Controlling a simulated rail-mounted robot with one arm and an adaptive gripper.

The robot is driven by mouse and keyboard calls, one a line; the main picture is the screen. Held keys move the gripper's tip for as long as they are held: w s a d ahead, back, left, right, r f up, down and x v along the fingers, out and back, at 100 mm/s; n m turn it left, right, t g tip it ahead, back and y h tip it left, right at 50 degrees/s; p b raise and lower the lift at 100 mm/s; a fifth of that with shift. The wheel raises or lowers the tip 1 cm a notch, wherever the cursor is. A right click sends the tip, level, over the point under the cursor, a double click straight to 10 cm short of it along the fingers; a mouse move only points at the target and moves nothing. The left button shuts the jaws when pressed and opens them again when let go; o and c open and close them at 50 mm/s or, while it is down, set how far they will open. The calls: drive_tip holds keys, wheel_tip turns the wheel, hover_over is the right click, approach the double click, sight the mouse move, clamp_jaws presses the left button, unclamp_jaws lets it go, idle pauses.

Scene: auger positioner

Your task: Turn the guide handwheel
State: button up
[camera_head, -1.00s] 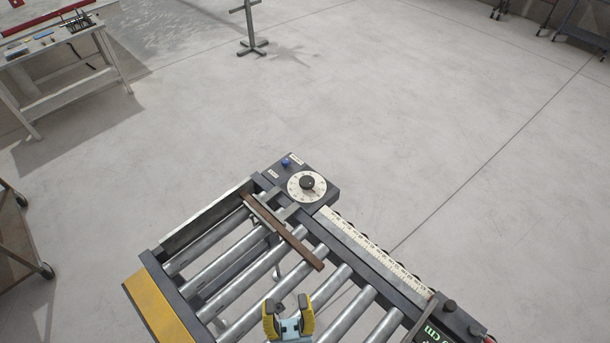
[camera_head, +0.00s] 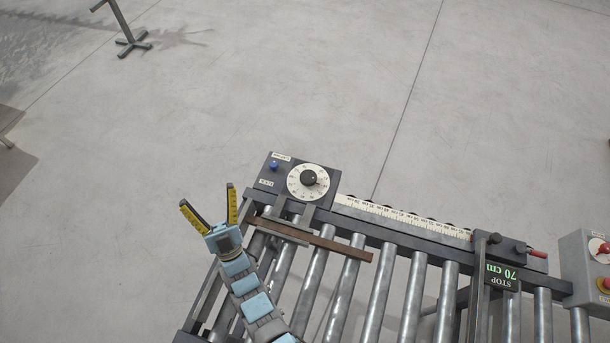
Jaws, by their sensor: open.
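A round white dial with a black knob (camera_head: 309,178) sits on a dark box (camera_head: 262,188) at the far end of the roller conveyor. It is the only wheel-like control I can make out, but I cannot tell whether it is the guide handwheel. My gripper (camera_head: 207,195) is open and empty, fingers pointing up in the picture. It is left of the dark box and apart from the dial. A brown bar (camera_head: 325,242) lies across the rollers below the box, with a grey bracket beside it.
A blue button (camera_head: 274,165) is on the box. A ruler (camera_head: 400,216) runs along the conveyor's far rail to a stop with a display reading 70 cm (camera_head: 500,272) and a red handle (camera_head: 537,253). A grey control box (camera_head: 582,262) stands at right.

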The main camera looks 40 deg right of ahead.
drive_tip(key=w+d+f+n+g+y+b, duration=0.1)
drive_tip(key=w+d+f+n+g+y, duration=0.25)
drive_tip(key=w, duration=0.65)
drive_tip(key=w+d+f+g, duration=0.35)
drive_tip(key=w+d, duration=0.25)
drive_tip(key=w, duration=0.5)
drive_tip(key=w+d+f+n+g+y+b, duration=0.1)
drive_tip(key=w+d+f+g, duration=0.3)
drive_tip(key=w, duration=0.6)
drive_tip(key=r+n+g+y+b, duration=0.1)
drive_tip(key=n+g+y+b, duration=0.3)
drive_tip(key=n+g, duration=0.8)
hover_over(308, 176)
drive_tip(key=p, duration=0.1)
drive_tip(key=m+g, duration=0.3)
drive_tip(key=shift+y, duration=0.25)
wheel_tip(308, 176, down, 7)
drive_tip(key=b, duration=0.3)
drive_tip(key=shift+s+f, duration=0.1)
drive_tip(key=shift+s, duration=0.05)
drive_tip(key=shift+f+p, duration=0.35)
drive_tip(key=shift+f, duration=4.6)
